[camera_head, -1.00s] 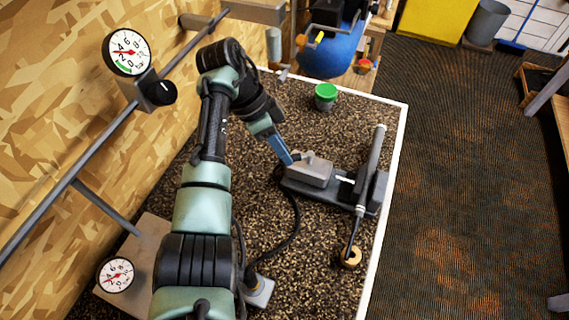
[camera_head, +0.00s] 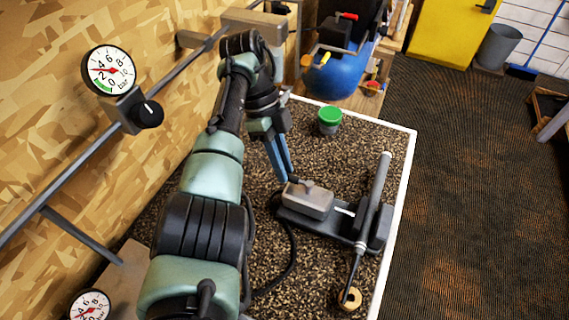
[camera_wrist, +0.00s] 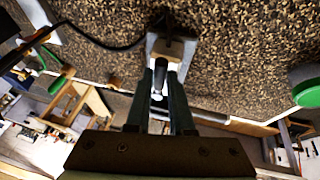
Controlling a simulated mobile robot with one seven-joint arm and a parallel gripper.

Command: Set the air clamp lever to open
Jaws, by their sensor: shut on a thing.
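The air clamp (camera_head: 308,199) is a grey block on a dark base, on the speckled bench top. It holds an upright-tilted club shaft (camera_head: 376,185) at its right end. My gripper (camera_head: 288,176) reaches down to the clamp's left end with its blue fingers close together. In the wrist view, my gripper (camera_wrist: 161,72) is shut around a short dark lever (camera_wrist: 160,76) standing on the grey clamp block (camera_wrist: 176,47). The fingers hide part of the lever, so its exact setting cannot be told.
A green-lidded pot (camera_head: 329,120) stands behind the clamp. A gauge with a black knob (camera_head: 147,114) is on the wall rail at left. A black hose (camera_head: 290,258) runs across the bench.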

